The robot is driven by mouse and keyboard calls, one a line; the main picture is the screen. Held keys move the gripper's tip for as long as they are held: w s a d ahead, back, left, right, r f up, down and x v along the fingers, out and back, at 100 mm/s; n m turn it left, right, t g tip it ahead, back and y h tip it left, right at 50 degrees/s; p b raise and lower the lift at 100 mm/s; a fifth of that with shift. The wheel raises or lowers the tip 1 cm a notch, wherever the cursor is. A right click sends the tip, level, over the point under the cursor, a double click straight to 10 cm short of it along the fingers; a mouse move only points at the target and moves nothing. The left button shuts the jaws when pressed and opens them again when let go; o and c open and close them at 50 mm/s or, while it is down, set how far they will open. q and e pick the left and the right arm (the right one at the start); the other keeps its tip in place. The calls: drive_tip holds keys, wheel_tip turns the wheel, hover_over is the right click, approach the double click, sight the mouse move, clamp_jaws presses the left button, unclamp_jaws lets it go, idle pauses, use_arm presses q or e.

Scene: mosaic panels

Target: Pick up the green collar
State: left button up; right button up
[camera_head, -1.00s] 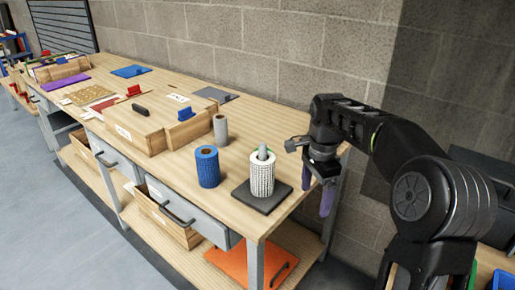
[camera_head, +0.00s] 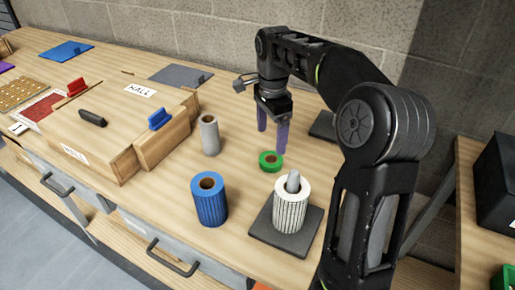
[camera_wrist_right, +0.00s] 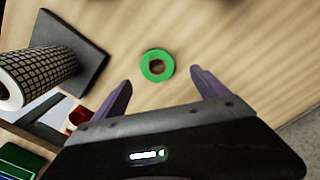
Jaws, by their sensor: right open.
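The green collar (camera_head: 270,162) is a short ring lying flat on the wooden bench. It also shows in the right wrist view (camera_wrist_right: 158,58), ahead of and between the open fingers. My right gripper (camera_head: 273,140) is open and empty, with its purple fingers pointing down just above and behind the collar. Its fingers also show in the right wrist view (camera_wrist_right: 161,97). My left gripper is not in view.
A white patterned roll (camera_head: 291,207) stands over a grey post on a dark base plate (camera_head: 268,240), close in front of the collar. A blue roll (camera_head: 208,200) and a grey roll (camera_head: 209,136) stand to the left. Wooden boxes (camera_head: 110,140) are further left.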

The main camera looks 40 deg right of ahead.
sight(271, 156)
drive_tip(key=shift+s+r, duration=0.1)
drive_tip(key=shift+s, duration=0.1)
drive_tip(key=shift+f, duration=1.35)
drive_tip(key=shift+f, duration=0.1)
wheel_tip(271, 156, down, 5)
drive_tip(key=shift+s+f+p, duration=0.1)
drive_tip(key=shift+p, duration=0.3)
drive_tip(key=shift+c, duration=0.3)
drive_tip(key=c, duration=1.4)
